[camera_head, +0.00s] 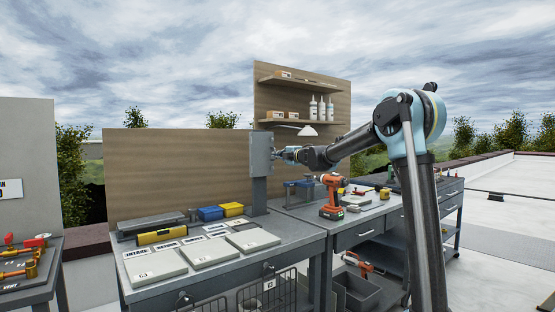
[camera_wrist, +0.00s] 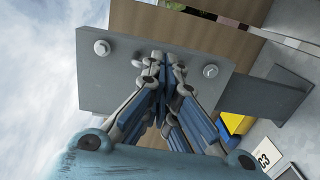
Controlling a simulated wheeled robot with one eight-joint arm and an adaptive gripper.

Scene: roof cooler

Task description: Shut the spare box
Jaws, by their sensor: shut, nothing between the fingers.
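A grey upright box (camera_head: 261,153) stands on a grey post at the back of the near bench. I take it for the spare box, but no label on it is readable. In the wrist view its flat grey face (camera_wrist: 120,75) fills the upper middle, with round bolt heads near its corners. My gripper (camera_head: 278,154) is at the right side of the box, fingers pointing at it. In the wrist view my gripper (camera_wrist: 165,62) is shut and empty, its tips over the face. Contact cannot be told. The fingers hide part of the face.
Pale panels (camera_head: 205,250), a yellow level (camera_head: 160,236) and blue (camera_head: 210,213) and yellow (camera_head: 232,209) bins lie on the bench below. An orange drill (camera_head: 332,195) stands to the right. A shelf (camera_head: 300,120) with bottles hangs above right, near my arm.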

